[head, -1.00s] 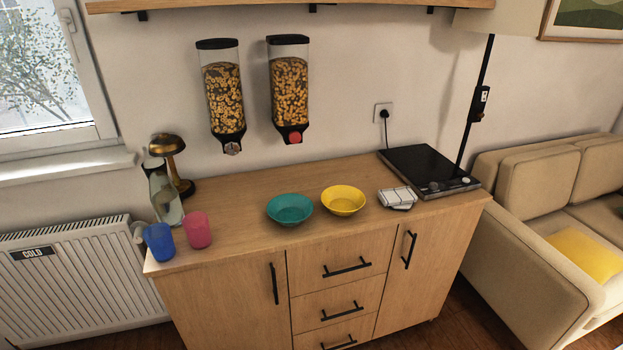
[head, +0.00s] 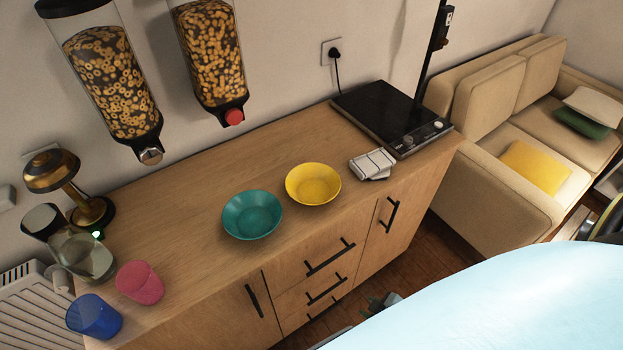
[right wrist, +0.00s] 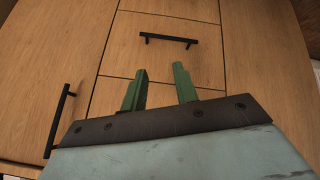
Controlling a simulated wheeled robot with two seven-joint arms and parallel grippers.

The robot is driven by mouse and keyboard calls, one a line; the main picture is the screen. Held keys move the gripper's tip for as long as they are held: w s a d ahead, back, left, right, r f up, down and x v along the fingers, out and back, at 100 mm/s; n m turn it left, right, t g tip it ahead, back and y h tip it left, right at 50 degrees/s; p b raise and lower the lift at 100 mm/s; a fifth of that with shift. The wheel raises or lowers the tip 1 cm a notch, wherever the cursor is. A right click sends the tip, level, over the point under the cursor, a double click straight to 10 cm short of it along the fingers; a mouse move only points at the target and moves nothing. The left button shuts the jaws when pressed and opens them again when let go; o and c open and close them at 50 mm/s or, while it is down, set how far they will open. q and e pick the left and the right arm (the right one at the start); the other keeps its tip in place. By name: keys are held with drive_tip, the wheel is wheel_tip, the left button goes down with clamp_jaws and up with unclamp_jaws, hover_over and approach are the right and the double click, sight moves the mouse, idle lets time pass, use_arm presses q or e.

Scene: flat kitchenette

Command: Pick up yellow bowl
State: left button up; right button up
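The yellow bowl (head: 313,184) stands upright and empty on the wooden counter (head: 190,180), just right of the teal bowl (head: 251,215) in the head view. My right gripper (head: 380,302) shows small and partly hidden behind my pale blue arm, in front of and below the counter top, apart from the bowl. In the right wrist view, the green fingers of my right gripper (right wrist: 159,80) are spread with nothing between them, facing the cabinet drawers. The yellow bowl does not show in that view. My left gripper is out of view.
A black hotplate (head: 391,117) and a small white stack (head: 372,164) are right of the bowl. A pink cup (head: 139,283), blue cup (head: 95,317) and lamp (head: 70,185) stand left. Cereal dispensers (head: 108,80) hang above. Drawer handles (head: 330,257) stick out in front.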

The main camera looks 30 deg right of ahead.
sight(313, 188)
drive_tip(key=w+a+r+n+t+y+p, duration=0.15)
drive_tip(key=w+r, duration=0.25)
drive_tip(key=r, duration=0.5)
drive_tip(key=w+a+r+n+t+y+p, duration=0.1)
drive_tip(key=w+r+n+t, duration=0.3)
drive_tip(key=r, duration=0.6)
drive_tip(key=w+a+r+m+t+y+p, duration=0.1)
drive_tip(key=w+r, duration=0.4)
drive_tip(key=r, duration=0.4)
drive_tip(key=x, duration=0.7)
drive_tip(key=shift+w+a+r, duration=0.1)
drive_tip(key=shift+w+r, duration=0.15)
drive_tip(key=shift+r, duration=0.1)
drive_tip(key=shift+b+x, duration=0.35)
drive_tip(key=shift+x, duration=2.7)
clamp_jaws()
